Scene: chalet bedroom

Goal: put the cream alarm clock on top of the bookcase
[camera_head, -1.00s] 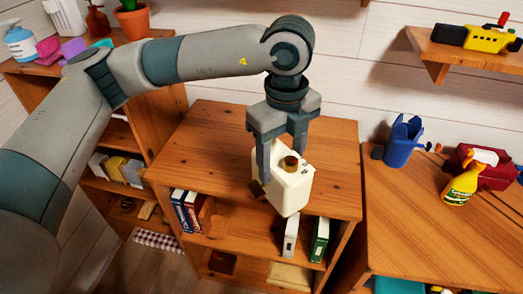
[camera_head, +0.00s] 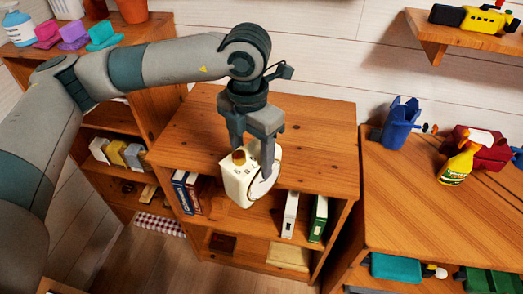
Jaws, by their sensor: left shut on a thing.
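The cream alarm clock (camera_head: 239,183) is a boxy cream block with a brown knob on top and a round pale face on its right side. My left gripper (camera_head: 254,158) points down from above and is shut on the clock. The clock appears at the front edge of the bookcase top (camera_head: 310,140), overlapping that edge in the camera_head view. I cannot tell whether it touches the wood. The bookcase is wooden, with its top otherwise bare. My right gripper is not in view.
Books (camera_head: 318,218) stand on the bookcase's upper shelf. A wooden table (camera_head: 420,200) at the right holds a blue watering can (camera_head: 398,125), a yellow spray bottle (camera_head: 458,165) and a red box. A taller shelf stands at the left. A wall shelf (camera_head: 470,38) holds a yellow toy.

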